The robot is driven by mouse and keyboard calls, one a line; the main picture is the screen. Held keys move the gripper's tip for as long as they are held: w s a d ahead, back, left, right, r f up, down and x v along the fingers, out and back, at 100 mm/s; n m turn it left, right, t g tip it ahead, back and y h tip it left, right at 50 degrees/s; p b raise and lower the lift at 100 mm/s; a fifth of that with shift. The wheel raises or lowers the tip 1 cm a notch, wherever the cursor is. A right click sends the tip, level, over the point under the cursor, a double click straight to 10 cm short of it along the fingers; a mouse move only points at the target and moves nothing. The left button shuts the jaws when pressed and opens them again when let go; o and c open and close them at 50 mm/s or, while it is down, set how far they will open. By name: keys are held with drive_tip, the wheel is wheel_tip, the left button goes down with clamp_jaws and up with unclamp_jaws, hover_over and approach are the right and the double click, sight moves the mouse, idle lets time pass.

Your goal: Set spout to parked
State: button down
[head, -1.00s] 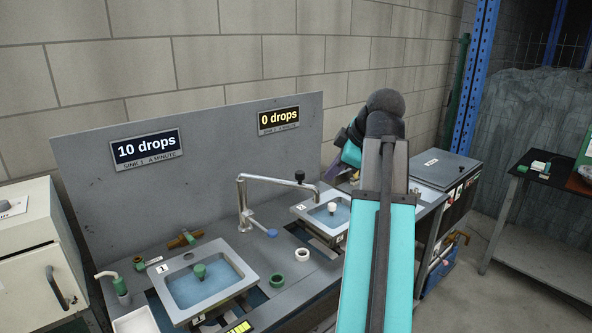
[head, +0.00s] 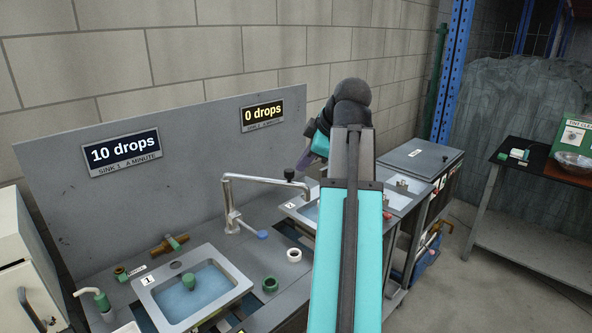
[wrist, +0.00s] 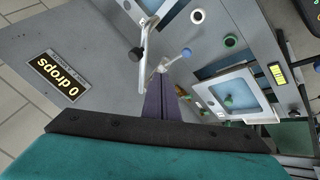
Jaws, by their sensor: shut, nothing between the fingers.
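The spout (head: 255,181) is a bent silver pipe rising from the counter between the two sinks.
Sink 1 (head: 158,301) holds water and a green plug. Sink 2 (head: 291,207) is partly hidden by my arm. A green ring (head: 270,285) and a white ring (head: 294,255) lie on the counter. The back panel signs read 10 drops (head: 122,152) and 0 drops (head: 262,115).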

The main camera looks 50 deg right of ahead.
sight(291, 173)
drive_tip(key=shift+f, duration=0.15)
drive_tip(key=shift+w+d+f+p, duration=0.75)
drive_tip(key=shift+w+f, duration=0.5)
drive_tip(key=shift+w, duration=0.15)
drive_tip(key=shift+w+d+f+p, duration=0.6)
drive_tip(key=shift+w+d+f, duration=0.1)
drive_tip(key=shift+w+f, duration=0.65)
drive_tip(key=shift+w+d+f+p, duration=0.75)
drive_tip(key=shift+w+f, duration=0.45)
drive_tip(key=shift+w, duration=0.2)
drive_tip(key=shift+a, duration=0.2)
drive_tip(key=shift+w+d, duration=0.15)
drive_tip(key=shift+d, duration=0.05)
drive_tip(key=shift+w, duration=0.1)
